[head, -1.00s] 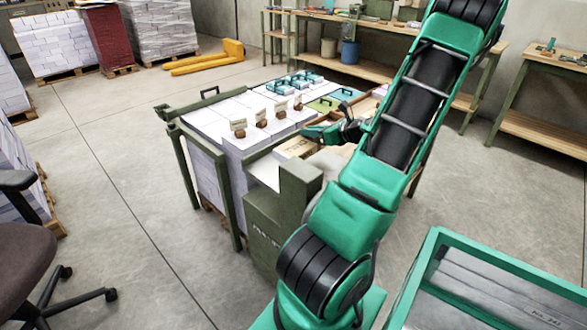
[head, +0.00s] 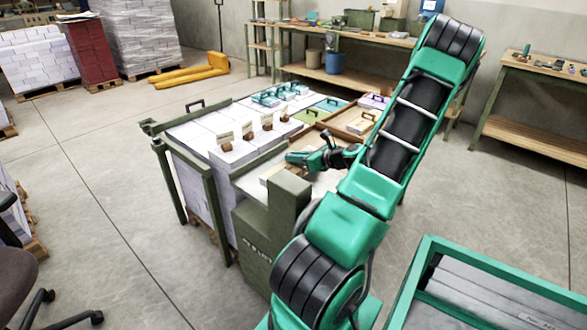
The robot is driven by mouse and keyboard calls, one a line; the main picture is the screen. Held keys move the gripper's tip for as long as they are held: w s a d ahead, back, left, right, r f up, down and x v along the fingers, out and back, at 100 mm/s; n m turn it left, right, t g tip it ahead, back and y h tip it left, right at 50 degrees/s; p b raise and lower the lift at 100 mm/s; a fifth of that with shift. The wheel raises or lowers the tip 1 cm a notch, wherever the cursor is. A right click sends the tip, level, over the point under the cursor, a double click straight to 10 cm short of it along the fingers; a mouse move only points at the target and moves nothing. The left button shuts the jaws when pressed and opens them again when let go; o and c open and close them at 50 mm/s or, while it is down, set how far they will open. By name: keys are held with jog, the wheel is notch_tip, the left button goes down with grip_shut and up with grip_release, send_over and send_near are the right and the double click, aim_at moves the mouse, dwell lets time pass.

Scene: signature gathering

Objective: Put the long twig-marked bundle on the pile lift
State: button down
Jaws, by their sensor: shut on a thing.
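My gripper (head: 293,158) is low over the pale top of the green pile lift (head: 258,238), behind its front post. It is shut on a tan bundle (head: 272,172), which lies at or just above that top; I cannot tell whether they touch. The post and the gripper hide part of the bundle, and its twig mark cannot be made out.
Left of the gripper stand white paper stacks (head: 190,131) with small cards in brown holders (head: 248,134). A green-framed glass-topped case (head: 480,290) is front right.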

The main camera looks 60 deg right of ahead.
aim_at(295, 167)
jog(key=shift+f, duration=2.1)
jog(key=shift+f, duration=0.1)
jog(key=c, duration=1.8)
grip_release()
jog(key=shift+o, duration=0.2)
jog(key=v, duration=1.2)
jog(key=shift+s, duration=0.1)
